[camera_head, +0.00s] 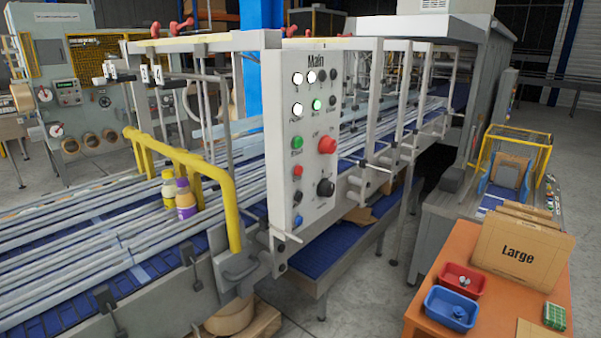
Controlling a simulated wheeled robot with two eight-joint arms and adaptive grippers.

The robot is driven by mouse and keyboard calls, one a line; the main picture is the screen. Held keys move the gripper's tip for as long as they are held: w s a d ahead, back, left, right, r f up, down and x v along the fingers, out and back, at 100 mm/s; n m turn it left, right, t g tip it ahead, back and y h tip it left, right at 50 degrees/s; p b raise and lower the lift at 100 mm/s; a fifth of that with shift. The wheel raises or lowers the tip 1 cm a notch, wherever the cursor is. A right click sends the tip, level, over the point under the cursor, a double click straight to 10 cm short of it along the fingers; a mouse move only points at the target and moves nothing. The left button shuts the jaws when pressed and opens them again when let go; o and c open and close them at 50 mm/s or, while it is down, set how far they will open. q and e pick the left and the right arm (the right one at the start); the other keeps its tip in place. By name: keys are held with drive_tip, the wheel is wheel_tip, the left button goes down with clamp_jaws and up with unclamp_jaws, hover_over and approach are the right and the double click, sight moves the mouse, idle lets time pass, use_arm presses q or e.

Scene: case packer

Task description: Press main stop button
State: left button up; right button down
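The grey control panel (307,240) with the word Main at its top stands upright in the middle of the view, on the near side of the conveyor. A small red button (298,170) sits in its left column, below a green button (297,143). I cannot read the red button's label. A larger red knob-like button (326,145) sits to the right, above a big black knob (326,187). A black button (298,196) and a blue button (298,220) are lower down. Several indicator lamps near the top are lit. Neither of my grippers is in view.
A conveyor (160,250) with rails runs behind the panel, carrying bottles (186,204) beside a yellow guard rail (236,205). An orange table (440,262) at right holds a Large box (520,255), a red bin (478,281) and a blue bin (430,301). Floor shows between panel and table.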

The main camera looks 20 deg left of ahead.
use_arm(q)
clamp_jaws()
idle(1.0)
